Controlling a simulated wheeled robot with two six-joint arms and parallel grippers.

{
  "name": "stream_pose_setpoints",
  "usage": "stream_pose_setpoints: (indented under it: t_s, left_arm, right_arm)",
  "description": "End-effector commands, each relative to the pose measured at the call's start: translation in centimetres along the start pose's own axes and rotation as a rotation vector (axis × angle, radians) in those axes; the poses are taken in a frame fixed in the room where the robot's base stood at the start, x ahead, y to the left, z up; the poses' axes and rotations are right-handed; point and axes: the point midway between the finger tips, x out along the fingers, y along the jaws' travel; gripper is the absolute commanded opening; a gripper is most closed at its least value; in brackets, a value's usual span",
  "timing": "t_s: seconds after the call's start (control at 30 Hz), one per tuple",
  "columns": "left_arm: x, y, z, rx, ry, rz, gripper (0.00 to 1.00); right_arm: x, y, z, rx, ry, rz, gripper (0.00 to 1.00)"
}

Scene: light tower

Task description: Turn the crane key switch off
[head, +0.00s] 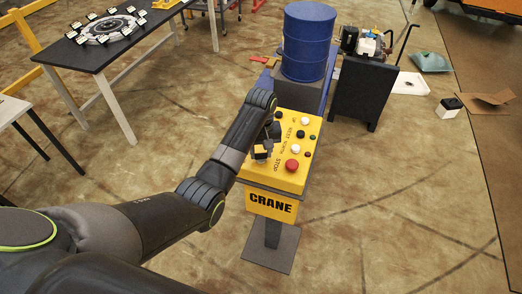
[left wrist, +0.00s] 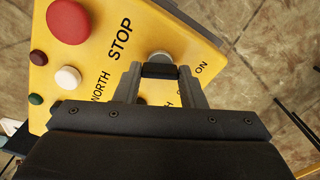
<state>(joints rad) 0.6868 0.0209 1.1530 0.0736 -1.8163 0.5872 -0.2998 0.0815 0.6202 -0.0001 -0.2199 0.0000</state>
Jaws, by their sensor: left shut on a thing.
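The yellow crane control box (head: 270,178) stands on a pedestal with a CRANE label. It also fills the upper part of the left wrist view (left wrist: 95,75). My left gripper (head: 262,152) is over the left side of its top face. In the left wrist view my left gripper (left wrist: 159,72) is shut on the black key of the key switch (left wrist: 160,56), whose round silver part shows just beyond the fingertips. An ON label is right of the key; lettering beside it is partly covered by a finger. My right gripper is not in view.
A red STOP button (head: 292,165) and several white, green, red and black buttons are on the same face. A blue barrel (head: 307,42) stands behind the box. A dark table (head: 105,45) is at the upper left. The floor to the right is mostly clear.

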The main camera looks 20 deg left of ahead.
Motion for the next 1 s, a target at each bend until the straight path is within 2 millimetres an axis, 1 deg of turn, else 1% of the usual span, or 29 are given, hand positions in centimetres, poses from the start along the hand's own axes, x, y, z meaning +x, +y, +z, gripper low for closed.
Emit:
stream_pose_setpoints:
  t_s: [0.3,0.7,0.73,0.9,1.0]
  left_arm:
    - [-0.11,0.02,-0.11,-0.075,0.004,0.002,0.14]
    - [-0.12,0.01,-0.12,-0.082,0.004,0.001,0.14]
    - [-0.12,0.01,-0.12,-0.082,0.004,0.001,0.38]
    - [-0.09,0.00,-0.09,-0.081,0.003,0.001,0.58]
    - [-0.06,-0.01,-0.06,-0.081,0.002,0.000,0.58]
  right_arm:
    - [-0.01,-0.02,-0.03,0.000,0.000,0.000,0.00]
    - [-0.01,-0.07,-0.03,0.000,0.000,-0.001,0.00]
    - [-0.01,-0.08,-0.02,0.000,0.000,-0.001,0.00]
    - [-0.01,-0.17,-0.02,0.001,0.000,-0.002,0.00]
    - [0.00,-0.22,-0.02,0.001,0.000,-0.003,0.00]
